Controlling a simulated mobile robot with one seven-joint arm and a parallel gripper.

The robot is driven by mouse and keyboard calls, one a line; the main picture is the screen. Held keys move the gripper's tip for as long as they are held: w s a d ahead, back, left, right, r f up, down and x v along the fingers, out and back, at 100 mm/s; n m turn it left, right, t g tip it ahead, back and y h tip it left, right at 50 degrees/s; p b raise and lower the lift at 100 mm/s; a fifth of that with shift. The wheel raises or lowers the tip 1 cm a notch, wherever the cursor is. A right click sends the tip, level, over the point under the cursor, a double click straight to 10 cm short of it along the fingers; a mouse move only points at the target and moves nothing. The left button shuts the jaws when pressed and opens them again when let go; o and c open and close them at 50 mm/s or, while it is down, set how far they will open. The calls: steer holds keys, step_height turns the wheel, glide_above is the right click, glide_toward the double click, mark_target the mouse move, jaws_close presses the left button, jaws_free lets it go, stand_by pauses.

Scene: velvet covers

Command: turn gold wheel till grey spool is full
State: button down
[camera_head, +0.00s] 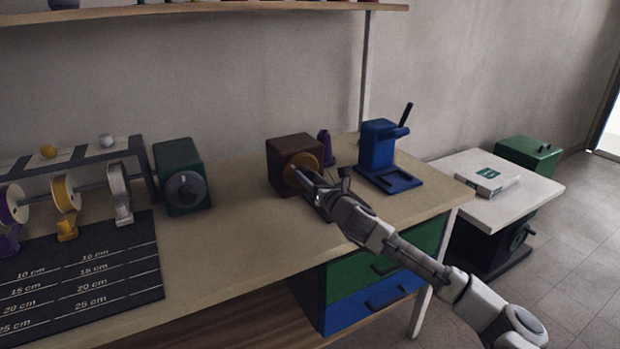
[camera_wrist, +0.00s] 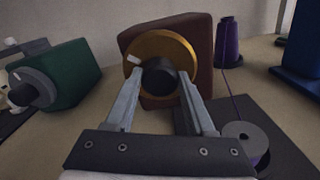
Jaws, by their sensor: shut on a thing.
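The gold wheel (camera_wrist: 172,47) is on the front of a dark brown box (camera_head: 284,150), and it shows behind my gripper in the head view (camera_head: 303,163). It has a black knob (camera_wrist: 159,77) at its centre and a white mark at its upper left. My gripper (camera_wrist: 160,84) is shut on the black knob, one finger on each side. The grey spool (camera_wrist: 246,140) sits on a dark plate at the lower right of the wrist view, with some purple at its lower edge. A purple thread runs from a purple cone (camera_wrist: 229,43) down towards it. How full the spool is cannot be told.
A green box (camera_head: 181,172) with a grey dial stands left of the brown box. A blue press (camera_head: 378,150) stands to the right. Ribbon reels and a black measuring mat (camera_head: 150,275) are at the far left. The bench front between is clear.

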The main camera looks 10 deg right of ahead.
steer(key=shift+c, duration=1.2)
jaws_free()
steer(key=p+v, duration=0.3)
steer(key=v, duration=1.4)
steer(key=shift+s, duration=0.25)
